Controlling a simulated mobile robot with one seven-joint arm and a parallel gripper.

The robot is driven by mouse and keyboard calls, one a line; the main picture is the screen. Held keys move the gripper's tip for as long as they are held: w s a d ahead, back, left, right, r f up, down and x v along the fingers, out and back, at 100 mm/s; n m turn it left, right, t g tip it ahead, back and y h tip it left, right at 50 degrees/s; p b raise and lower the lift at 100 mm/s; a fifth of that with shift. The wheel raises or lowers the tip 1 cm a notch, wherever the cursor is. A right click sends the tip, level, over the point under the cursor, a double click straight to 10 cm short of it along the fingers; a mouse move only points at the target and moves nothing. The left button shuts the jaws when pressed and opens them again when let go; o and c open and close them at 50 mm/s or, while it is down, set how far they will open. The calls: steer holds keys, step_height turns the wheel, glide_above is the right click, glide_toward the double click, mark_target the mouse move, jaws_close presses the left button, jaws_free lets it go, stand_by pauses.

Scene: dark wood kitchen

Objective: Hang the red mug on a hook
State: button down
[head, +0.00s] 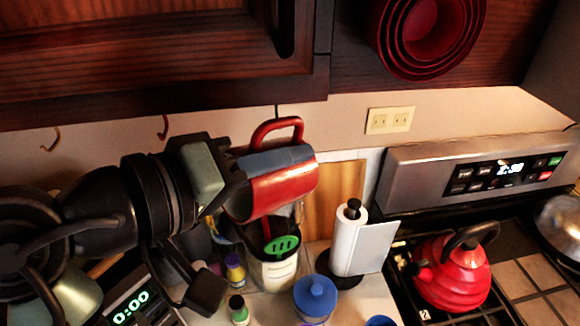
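The red mug (285,186) is in the middle of the head view, up in the air in front of the backsplash. It is tipped on its side, with a blue-grey band and its red handle (278,128) uppermost. My gripper (232,180) comes from the left and appears shut on the mug's left end; the fingertips' contact is partly hidden. Under the upper cabinet are a brown hook (52,140) at far left and a reddish hook (163,128) nearer the mug. Both hooks are bare.
Below the mug stand a utensil crock (275,272) with a green spatula, a paper towel roll (350,238) and a blue-lidded jar (315,296). The stove with a red kettle (452,275) is at right. The dark upper cabinet (150,60) hangs close above.

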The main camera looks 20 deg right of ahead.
mark_target(281, 142)
steer(key=shift+w+d, duration=0.2)
steer(key=shift+w, duration=0.45)
steer(key=shift+w+d, duration=0.15)
steer(key=shift+w, duration=0.45)
steer(key=shift+w+d+f+b, duration=0.15)
steer(key=shift+w+f+b, duration=0.15)
steer(key=shift+w+f, duration=0.25)
steer(key=c, duration=1)
jaws_free()
